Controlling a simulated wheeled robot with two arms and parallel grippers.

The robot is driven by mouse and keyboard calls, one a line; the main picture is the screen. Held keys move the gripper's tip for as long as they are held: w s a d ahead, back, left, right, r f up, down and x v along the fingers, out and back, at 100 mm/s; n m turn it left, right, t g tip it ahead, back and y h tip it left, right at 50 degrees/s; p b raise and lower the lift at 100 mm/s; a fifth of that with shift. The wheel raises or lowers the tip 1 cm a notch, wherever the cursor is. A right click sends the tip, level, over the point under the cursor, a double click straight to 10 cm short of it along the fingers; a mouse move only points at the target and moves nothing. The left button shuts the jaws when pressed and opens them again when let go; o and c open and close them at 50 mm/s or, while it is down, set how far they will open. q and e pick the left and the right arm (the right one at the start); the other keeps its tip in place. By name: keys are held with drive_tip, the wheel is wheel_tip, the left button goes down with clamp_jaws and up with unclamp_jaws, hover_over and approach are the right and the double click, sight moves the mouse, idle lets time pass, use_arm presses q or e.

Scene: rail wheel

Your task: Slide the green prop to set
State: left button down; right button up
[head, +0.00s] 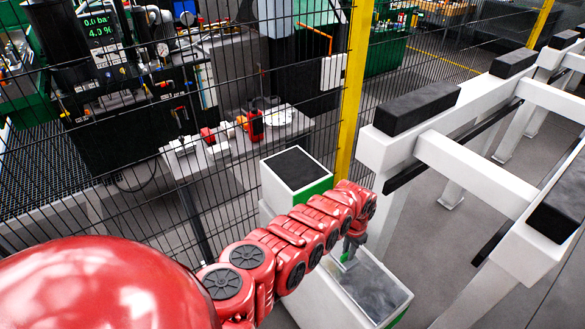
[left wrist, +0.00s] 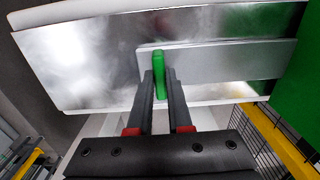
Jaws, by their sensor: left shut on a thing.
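My left gripper (head: 350,252) hangs from my red arm over a white box-shaped stand with a dark grey top (head: 372,286). In the left wrist view, the two dark fingers of the gripper (left wrist: 160,98) are shut on the green prop (left wrist: 159,72), an upright green piece. The prop stands at the left end of a pale grey strip (left wrist: 215,58) set against a shiny metal plate (left wrist: 85,65). The prop is mostly hidden by the hand in the head view. My right gripper is in neither view.
A second white stand with a dark top (head: 296,168) is behind my arm. A white frame with black pads (head: 420,106) stands to the right. A black mesh fence with a yellow post (head: 352,95) runs behind. A grey table (head: 270,130) holds small red and white parts.

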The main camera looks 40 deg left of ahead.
use_arm(q)
drive_tip(key=shift+s+d, duration=0.1)
drive_tip(key=shift+d, duration=0.05)
drive_tip(key=shift+s+d+p, duration=0.1)
drive_tip(key=shift+d+p, duration=0.2)
drive_tip(key=shift+p, duration=0.15)
drive_tip(key=shift+s+d+p, duration=0.3)
drive_tip(key=shift+d+p, duration=0.2)
drive_tip(key=shift+d, duration=0.25)
drive_tip(key=shift+s+d+p, duration=0.25)
drive_tip(key=shift+d+p, duration=0.2)
drive_tip(key=shift+d, duration=0.5)
drive_tip(key=shift+s+d+p, duration=0.1)
drive_tip(key=shift+d+p, duration=0.05)
drive_tip(key=shift+p, duration=0.15)
drive_tip(key=shift+s+d+p, duration=0.3)
drive_tip(key=shift+d+p, duration=0.1)
drive_tip(key=shift+d, duration=0.35)
drive_tip(key=shift+s+d+p, duration=0.3)
drive_tip(key=shift+d+p, duration=0.05)
drive_tip(key=shift+d, duration=0.4)
drive_tip(key=shift+s+d, duration=0.1)
drive_tip(key=shift+d, duration=0.1)
